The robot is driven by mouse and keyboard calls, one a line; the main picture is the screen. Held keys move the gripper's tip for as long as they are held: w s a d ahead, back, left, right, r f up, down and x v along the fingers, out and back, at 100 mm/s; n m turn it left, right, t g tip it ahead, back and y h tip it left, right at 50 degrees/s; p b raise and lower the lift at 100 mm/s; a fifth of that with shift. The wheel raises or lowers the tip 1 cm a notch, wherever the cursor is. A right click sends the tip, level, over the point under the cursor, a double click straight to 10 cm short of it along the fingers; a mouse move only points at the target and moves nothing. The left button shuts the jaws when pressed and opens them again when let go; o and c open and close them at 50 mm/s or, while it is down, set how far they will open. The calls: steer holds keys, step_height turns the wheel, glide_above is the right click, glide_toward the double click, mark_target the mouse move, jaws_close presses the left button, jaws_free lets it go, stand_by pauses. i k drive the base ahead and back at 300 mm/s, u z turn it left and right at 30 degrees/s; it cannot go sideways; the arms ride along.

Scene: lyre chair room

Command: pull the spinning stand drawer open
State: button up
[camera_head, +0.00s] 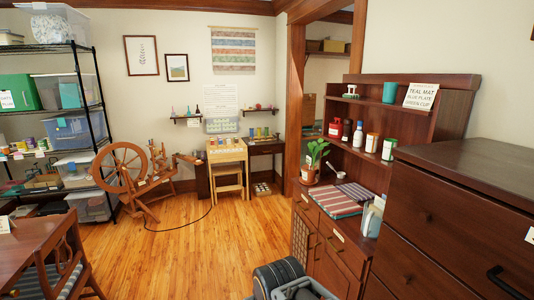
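A spinning wheel (123,172) stands on the wood floor at the left, in front of the shelving. To its right, against the back wall, is a light wooden stand (227,154) with small coloured items on top. A dark wooden table (266,148) adjoins it on the right, and a dark piece (202,178) shows on its left. I cannot tell which of these is the spinning stand, and no open drawer shows on them. Dark grey rounded parts at the bottom centre look like my arm. My gripper's fingers are not visible.
A brown hutch (338,222) and a tall dark dresser (450,220) line the right side. A table (35,238) and a chair (62,268) stand at the lower left. A dark cord (178,229) lies on the floor. The middle floor (205,255) is otherwise clear.

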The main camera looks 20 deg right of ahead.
mark_target(269, 150)
steer(key=z, duration=0.15)
steer(key=i, duration=2.75)
steer(key=z, duration=0.5)
steer(key=i, duration=2.35)
steer(key=z, duration=0.35)
steer(key=i, duration=1.55)
steer(key=z, duration=0.1)
